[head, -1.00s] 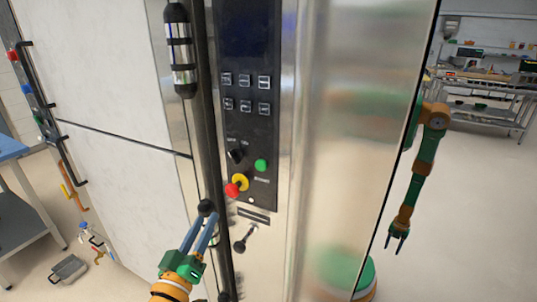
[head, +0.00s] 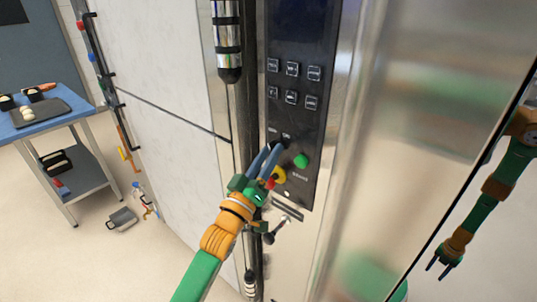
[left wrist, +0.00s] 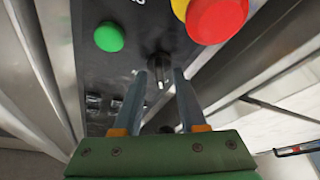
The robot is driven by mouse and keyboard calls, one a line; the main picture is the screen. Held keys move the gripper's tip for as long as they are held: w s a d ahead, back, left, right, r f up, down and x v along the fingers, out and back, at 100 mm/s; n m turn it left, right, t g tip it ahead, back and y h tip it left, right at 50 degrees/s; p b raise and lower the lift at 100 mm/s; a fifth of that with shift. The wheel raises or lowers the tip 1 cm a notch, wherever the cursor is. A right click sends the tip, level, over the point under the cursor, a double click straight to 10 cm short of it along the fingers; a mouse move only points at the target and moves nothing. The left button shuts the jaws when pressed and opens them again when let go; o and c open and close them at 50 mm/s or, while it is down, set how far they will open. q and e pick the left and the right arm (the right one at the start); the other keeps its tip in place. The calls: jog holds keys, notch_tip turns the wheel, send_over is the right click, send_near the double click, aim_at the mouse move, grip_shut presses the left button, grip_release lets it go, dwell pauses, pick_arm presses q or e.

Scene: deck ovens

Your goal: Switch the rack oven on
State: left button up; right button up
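The rack oven's black control panel (head: 318,130) stands upright in front of me. It has a green button (head: 301,160), also in the left wrist view (left wrist: 109,37), and a red mushroom button (left wrist: 216,16) on a yellow collar (head: 280,174). A small rotary switch (left wrist: 160,69) shows in the left wrist view; in the head view my fingers mostly cover it. My left gripper (head: 271,151) is open at the panel, with its fingers (left wrist: 159,82) on either side of the switch. Contact cannot be told. A hanging right gripper (head: 441,266) at far right, perhaps mirrored, has its fingers apart.
A latch lever (head: 270,236) sits below the panel. Polished steel (head: 400,130) fills the right side.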

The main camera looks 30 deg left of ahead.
pick_arm(q)
jog(key=shift+s, duration=0.1)
grip_shut()
jog(key=shift+m, duration=0.4)
jog(key=m+h+b, duration=0.1)
jog(key=m+h, duration=0.1)
jog(key=m, duration=0.2)
jog(key=shift+a+f+t, duration=0.1)
jog(key=shift+a+t, duration=0.05)
jog(key=shift+t, duration=0.25)
jog(key=m+h, duration=0.2)
jog(key=m, duration=0.2)
jog(key=shift+h, duration=0.3)
jog(key=m+h, duration=0.1)
jog(key=m, duration=0.2)
jog(key=shift+a+m+h+b, duration=0.1)
jog(key=shift+m+h+b, duration=0.2)
jog(key=shift+m+h, duration=0.1)
jog(key=shift+a+r+m+g+h, duration=0.1)
jog(key=shift+m+g+h, duration=0.35)
jog(key=shift+m, duration=0.65)
jog(key=shift+r+m+g+h, duration=0.15)
jog(key=shift+m+h, duration=0.5)
jog(key=shift+m, duration=0.85)
jog(key=shift+o, duration=0.9)
grip_release()
jog(key=shift+f, duration=0.15)
